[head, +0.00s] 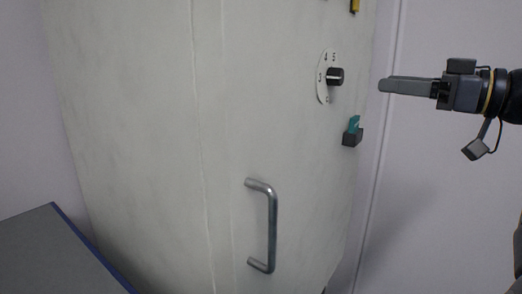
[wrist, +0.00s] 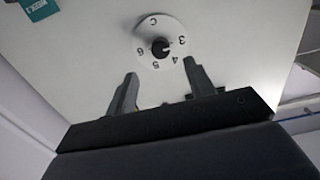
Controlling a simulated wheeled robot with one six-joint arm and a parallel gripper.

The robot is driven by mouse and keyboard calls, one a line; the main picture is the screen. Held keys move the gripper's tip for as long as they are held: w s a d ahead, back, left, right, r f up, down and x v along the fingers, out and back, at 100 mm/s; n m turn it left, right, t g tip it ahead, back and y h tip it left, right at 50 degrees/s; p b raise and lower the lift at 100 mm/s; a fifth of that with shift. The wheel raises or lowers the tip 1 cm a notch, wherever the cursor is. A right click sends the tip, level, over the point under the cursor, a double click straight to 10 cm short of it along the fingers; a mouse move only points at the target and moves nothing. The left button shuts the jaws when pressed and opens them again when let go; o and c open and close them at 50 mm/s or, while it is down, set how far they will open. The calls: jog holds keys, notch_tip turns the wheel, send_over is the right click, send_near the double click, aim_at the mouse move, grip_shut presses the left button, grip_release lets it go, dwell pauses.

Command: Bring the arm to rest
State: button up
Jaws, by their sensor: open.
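My gripper (head: 385,85) is at the upper right in the head view, level and pointing left toward the pale cabinet (head: 150,130). It is apart from the cabinet and holds nothing. In the wrist view my gripper's two fingers (wrist: 161,85) stand spread apart with a clear gap. A black knob (head: 335,76) on a white numbered dial (head: 322,88) is on the cabinet face, left of my gripper. The knob also shows in the wrist view (wrist: 160,47), beyond the fingertips, with its white mark toward the 3.
A teal lever on a dark base (head: 352,134) sits below the dial. A metal handle (head: 271,228) is lower on the cabinet. A yellow part (head: 355,5) is at the top edge. A grey surface with a blue edge (head: 50,255) is at lower left. Room around my gripper looks free.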

aim_at(341, 77)
jog(key=b+x, duration=0.2)
jog(key=x, duration=0.6)
jog(key=shift+w+a, duration=0.2)
jog(key=shift+a, duration=0.1)
jog(key=shift+r+m+p, duration=0.3)
jog(key=shift+m+p, duration=0.2)
jog(key=shift+p, duration=0.25)
jog(key=shift+s+m+p, duration=0.1)
jog(key=shift+m+p, duration=0.35)
jog(key=shift+m, duration=0.05)
jog(key=m+p, duration=0.4)
jog(key=shift+m, duration=0.4)
jog(key=m+p, duration=0.4)
jog(key=shift+p, duration=0.3)
jog(key=m+p, duration=0.4)
jog(key=p, duration=0.1)
jog(key=shift+r, duration=0.1)
jog(key=m+p, duration=0.4)
jog(key=p, duration=0.1)
jog(key=shift+s, duration=0.1)
jog(key=m+p, duration=0.2)
jog(key=p, duration=0.1)
jog(key=shift+m, duration=0.3)
jog(key=shift+f, duration=0.2)
